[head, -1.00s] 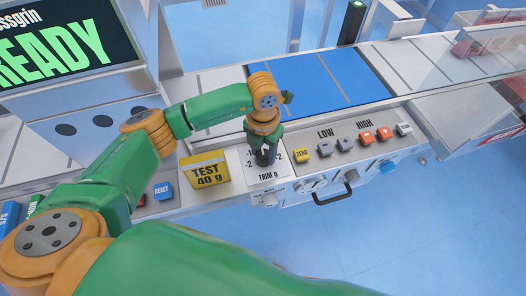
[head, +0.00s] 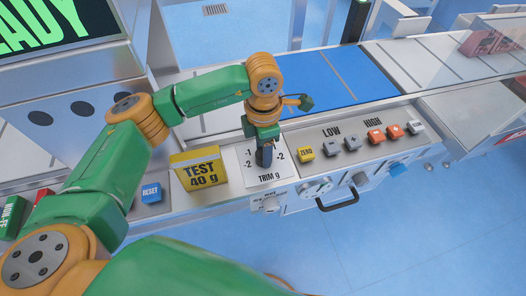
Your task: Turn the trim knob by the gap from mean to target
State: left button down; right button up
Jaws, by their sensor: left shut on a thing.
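The trim knob (head: 264,157) is a dark upright knob on a white plate (head: 275,174) marked "TRIM g" with the numbers 1 and 2 on both sides. My left gripper (head: 264,140) points down over the plate and is shut on the knob. The gripper hides the knob's top and the middle of the scale, so its pointer setting cannot be read. The display (head: 40,20) at the upper left shows only part of a green word ending in "ADY". My right gripper is not in view; a green arm link fills the bottom of the picture.
A yellow "TEST 40 g" block (head: 200,171) stands just left of the plate. A yellow ZERO button (head: 306,153) and several grey and orange buttons under LOW and HIGH lie to the right. A blue belt (head: 335,78) runs behind. A blue RESET button (head: 151,193) is at left.

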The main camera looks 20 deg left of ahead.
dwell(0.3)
pick_arm(q)
jog(key=shift+c, duration=1.5)
grip_release()
jog(key=shift+d, duration=0.1)
notch_tip(320, 180, up, 7)
jog(key=shift+r+b, duration=0.1)
jog(key=shift+b, duration=0.3)
